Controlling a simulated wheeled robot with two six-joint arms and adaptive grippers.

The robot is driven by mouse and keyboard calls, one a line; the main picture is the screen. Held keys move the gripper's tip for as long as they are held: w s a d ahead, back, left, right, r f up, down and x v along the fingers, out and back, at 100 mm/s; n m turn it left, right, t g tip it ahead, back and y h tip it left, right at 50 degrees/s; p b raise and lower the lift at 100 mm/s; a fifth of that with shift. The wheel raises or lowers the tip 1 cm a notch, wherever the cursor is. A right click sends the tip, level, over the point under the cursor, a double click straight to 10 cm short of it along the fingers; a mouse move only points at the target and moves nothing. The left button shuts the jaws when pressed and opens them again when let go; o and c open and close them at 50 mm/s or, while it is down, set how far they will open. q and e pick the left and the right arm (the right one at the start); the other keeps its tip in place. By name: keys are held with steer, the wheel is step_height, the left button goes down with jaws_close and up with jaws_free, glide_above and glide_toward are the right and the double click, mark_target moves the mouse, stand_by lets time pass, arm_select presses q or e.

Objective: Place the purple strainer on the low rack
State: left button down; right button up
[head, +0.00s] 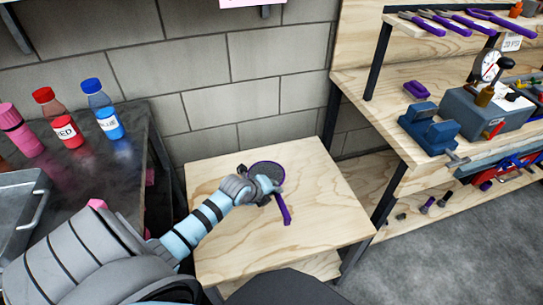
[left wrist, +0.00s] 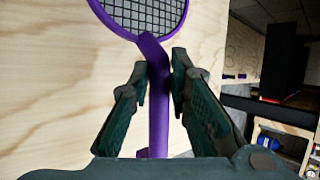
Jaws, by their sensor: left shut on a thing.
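The purple strainer (head: 267,174) has a round dark mesh head and a long purple handle. In the head view it is over the pale wooden top of a low rack (head: 225,255); whether it touches the top is hard to tell. My left gripper (head: 265,188) is at the strainer and hides part of it. In the left wrist view the strainer's handle (left wrist: 157,105) runs between the two fingers of my left gripper (left wrist: 158,75), which is shut on it, with the mesh head beyond the fingertips. My right gripper is not in view.
A dark bench on the left holds a red bottle (head: 60,120), a blue bottle (head: 104,112), a pink bottle (head: 18,132) and a metal tray (head: 20,200). A wooden workbench (head: 365,85) with a blue vise (head: 430,128) and tools stands at right. The low rack's front is clear.

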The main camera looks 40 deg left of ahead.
arm_select(q)
step_height(320, 180, down, 6)
steer(key=shift+r+b, duration=0.15)
steer(key=shift+b, duration=0.85)
steer(key=c, duration=1.5)
jaws_free()
steer(key=p+v, duration=0.5)
steer(key=v, duration=0.7)
steer(key=shift+r+p, duration=0.1)
steer(key=shift+p, duration=0.25)
